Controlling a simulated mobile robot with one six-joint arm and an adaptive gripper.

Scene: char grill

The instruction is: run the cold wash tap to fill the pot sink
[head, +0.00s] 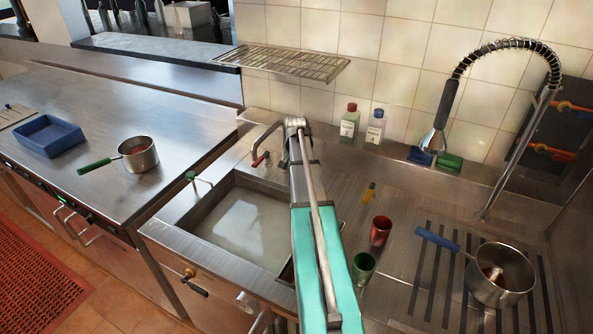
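The pot sink (197,232) is a sunken steel basin left of my arm. Its floor looks pale and shiny, and I cannot tell how much water is in it. The wash tap's grey spout (262,131) curves over the back of the basin. A red tap lever (260,160) shows below the spout. No cold lever can be made out; my teal and grey arm covers the area just right of the spout. The arm's grey far joint appears beside the tap's top. My gripper's fingers are not visible, so their state and any contact are hidden.
Red (381,231) and green (364,264) cups stand right of my arm. A blue-handled pan (503,275) sits on the ribbed drainboard below a hanging spray hose (447,100). A green-handled pan (138,154) and blue tray (48,138) are on the left counter. A wire shelf (285,62) overhangs the back.

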